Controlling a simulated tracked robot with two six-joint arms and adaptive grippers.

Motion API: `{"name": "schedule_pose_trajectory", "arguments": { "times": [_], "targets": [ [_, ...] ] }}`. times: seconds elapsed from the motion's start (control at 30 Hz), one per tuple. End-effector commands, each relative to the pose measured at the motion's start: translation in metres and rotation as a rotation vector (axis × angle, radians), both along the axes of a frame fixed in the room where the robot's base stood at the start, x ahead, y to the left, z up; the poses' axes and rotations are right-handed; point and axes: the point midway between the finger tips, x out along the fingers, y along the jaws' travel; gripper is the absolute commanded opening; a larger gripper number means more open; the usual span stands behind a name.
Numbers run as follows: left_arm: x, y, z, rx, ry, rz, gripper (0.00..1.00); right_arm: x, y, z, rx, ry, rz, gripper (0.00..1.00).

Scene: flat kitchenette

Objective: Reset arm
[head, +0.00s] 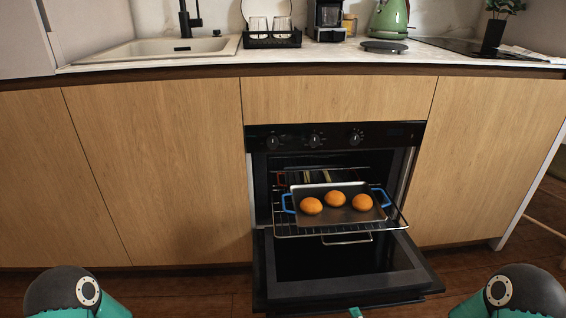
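Neither of my grippers shows in the head view. Only rounded dark and teal parts of my own arms show at the bottom left and bottom right corners. A small teal tip shows at the bottom edge below the oven door; I cannot tell what part it is. The oven (335,137) stands with its door (345,290) folded down. A baking tray (352,215) with blue handles holds three round orange-brown buns (335,199) and rests on the pulled-out wire rack (290,229).
The countertop (230,65) carries a sink (160,49), a black rack with two glasses (271,39), a coffee maker (328,20), a green kettle (390,18) and a potted plant (494,35). Closed wooden cabinets flank the oven. The open door and rack jut out over the floor.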

Motion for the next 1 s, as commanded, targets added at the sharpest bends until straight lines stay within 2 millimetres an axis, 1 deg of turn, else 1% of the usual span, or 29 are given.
{"name": "schedule_pose_trajectory", "arguments": {
  "times": [0.17, 0.27, 0.37, 0.47, 0.5, 0.6, 0.7, 0.8, 0.83, 0.87, 0.9, 1.0],
  "targets": [
    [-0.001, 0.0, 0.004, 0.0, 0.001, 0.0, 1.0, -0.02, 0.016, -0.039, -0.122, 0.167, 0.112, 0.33],
    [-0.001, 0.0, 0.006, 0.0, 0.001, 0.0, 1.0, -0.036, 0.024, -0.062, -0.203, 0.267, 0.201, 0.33],
    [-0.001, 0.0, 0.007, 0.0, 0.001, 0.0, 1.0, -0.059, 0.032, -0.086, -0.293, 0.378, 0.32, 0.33],
    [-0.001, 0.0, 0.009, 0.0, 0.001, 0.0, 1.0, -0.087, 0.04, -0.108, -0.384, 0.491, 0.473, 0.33],
    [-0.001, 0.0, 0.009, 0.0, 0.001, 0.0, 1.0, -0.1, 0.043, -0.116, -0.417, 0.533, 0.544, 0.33],
    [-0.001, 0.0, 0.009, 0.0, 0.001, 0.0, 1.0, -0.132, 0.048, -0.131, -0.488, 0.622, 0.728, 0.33],
    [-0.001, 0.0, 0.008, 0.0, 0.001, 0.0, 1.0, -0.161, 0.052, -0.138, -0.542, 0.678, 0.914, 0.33],
    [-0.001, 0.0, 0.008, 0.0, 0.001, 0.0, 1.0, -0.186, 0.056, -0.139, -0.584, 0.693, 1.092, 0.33],
    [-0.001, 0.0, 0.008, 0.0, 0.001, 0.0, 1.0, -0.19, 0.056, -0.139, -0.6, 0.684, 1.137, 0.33],
    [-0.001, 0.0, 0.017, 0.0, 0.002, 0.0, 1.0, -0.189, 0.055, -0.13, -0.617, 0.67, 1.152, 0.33],
    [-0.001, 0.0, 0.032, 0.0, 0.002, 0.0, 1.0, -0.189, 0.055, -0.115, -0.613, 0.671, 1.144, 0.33],
    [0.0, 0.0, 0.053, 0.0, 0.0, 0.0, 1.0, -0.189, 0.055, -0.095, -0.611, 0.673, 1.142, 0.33]
  ]
}}
